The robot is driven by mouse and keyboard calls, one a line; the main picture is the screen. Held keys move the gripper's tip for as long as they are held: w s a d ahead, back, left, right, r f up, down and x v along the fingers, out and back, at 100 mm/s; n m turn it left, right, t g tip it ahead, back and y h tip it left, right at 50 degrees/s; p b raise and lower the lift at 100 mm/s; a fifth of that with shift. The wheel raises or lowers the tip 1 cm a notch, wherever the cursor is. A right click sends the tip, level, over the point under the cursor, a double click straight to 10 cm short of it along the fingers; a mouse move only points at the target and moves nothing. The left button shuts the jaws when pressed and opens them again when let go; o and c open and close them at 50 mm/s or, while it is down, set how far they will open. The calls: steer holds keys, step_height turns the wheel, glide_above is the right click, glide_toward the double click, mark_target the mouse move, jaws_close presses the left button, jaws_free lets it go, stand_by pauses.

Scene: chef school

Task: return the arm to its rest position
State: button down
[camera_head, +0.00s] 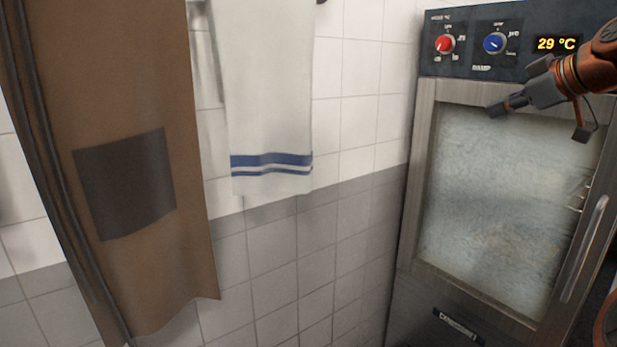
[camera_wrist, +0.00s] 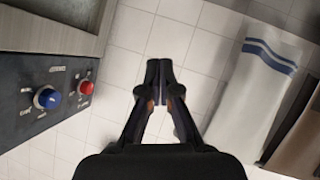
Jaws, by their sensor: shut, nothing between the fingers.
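My gripper (camera_head: 497,108) is at the upper right of the head view, in front of the top of an oven door. Its fingers point left. My orange and dark arm enters from the right edge. In the wrist view my gripper (camera_wrist: 165,72) is shut and empty, with its fingertips together against a background of white tiles.
The oven (camera_head: 430,95) stands at the right, with a red knob (camera_head: 445,44), a blue knob (camera_head: 494,43), a 29 °C display and a vertical door handle (camera_head: 584,250). A white towel (camera_head: 268,90) and a brown apron (camera_head: 130,90) hang on the tiled wall to the left.

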steer(key=s+a+f+m+g+p, duration=0.15)
steer(key=s+a+f+g, duration=0.3)
steer(key=a+f, duration=0.5)
steer(key=s+a+f+m+g, duration=0.25)
steer(key=s+a+f, duration=0.35)
steer(key=a+f, duration=0.35)
steer(key=s+a+f+m+g+h+p, duration=0.1)
steer(key=s+f+m+g+h, duration=0.1)
steer(key=s+f, duration=0.8)
steer(key=s+a+f+m+g+h+p, duration=0.1)
steer(key=s+f+g, duration=0.3)
steer(key=s+f, duration=0.6)
steer(key=s+m+h, duration=0.1)
steer(key=s, duration=0.6)
steer(key=shift+s, duration=0.35)
steer(key=shift+f, duration=0.1)
